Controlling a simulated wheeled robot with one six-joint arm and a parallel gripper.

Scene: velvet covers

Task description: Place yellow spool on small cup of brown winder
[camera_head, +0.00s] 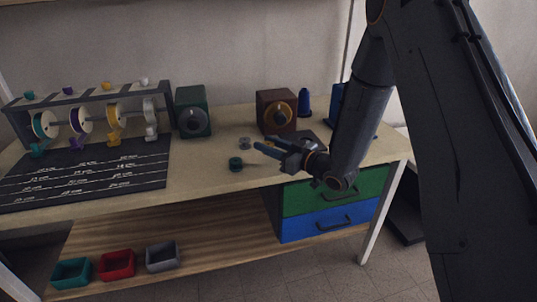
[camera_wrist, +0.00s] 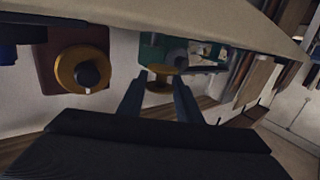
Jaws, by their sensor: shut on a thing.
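The brown winder (camera_head: 276,98) stands at the back of the table, with a yellow-orange ring on its front. In the wrist view the winder (camera_wrist: 45,70) is at the left, and a smaller dark round part (camera_wrist: 88,75) sits inside its ring. I cannot tell for sure which part is the small cup. My gripper (camera_head: 262,149) is above the table, in front of the winder. In the wrist view my gripper (camera_wrist: 160,85) is shut on the yellow spool (camera_wrist: 161,70), held at the fingertips. The spool is not clear in the head view.
A green winder (camera_head: 192,110) stands left of the brown one. A blue cone (camera_head: 304,102) and a blue block (camera_head: 338,100) are at the right. A spool rack (camera_head: 85,98) stands at the left.

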